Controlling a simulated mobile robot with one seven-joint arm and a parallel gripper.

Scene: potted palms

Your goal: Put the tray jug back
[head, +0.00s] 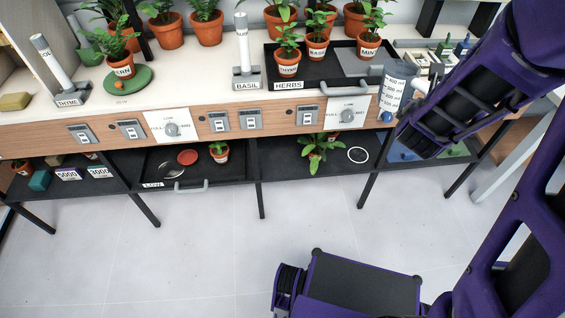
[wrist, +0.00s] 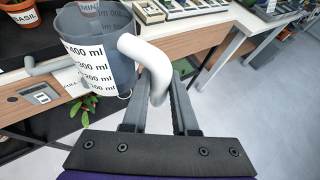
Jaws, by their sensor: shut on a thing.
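The jug (head: 392,97), grey and see-through with a white ml scale, hangs at the bench's front edge, by the right end of the black HERBS tray (head: 304,81). In the wrist view the jug (wrist: 121,55) looks upright, and nothing shows inside it. My gripper (wrist: 158,84) is shut on the jug's white curved handle (wrist: 150,62), a finger on each side. In the head view my arm hides most of the gripper. The tray holds the THYME pot (head: 288,64), the BASIL pot and the MINT pot. A bare grey patch (head: 356,62) lies at its right.
The tray's grey handle (head: 345,90) sticks out over the bench edge, left of the jug. A BASIL post (head: 243,52) stands left of the tray. Small tools (head: 446,48) lie on the right. A lower shelf (head: 285,155) bears plants and a white ring (head: 357,155).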

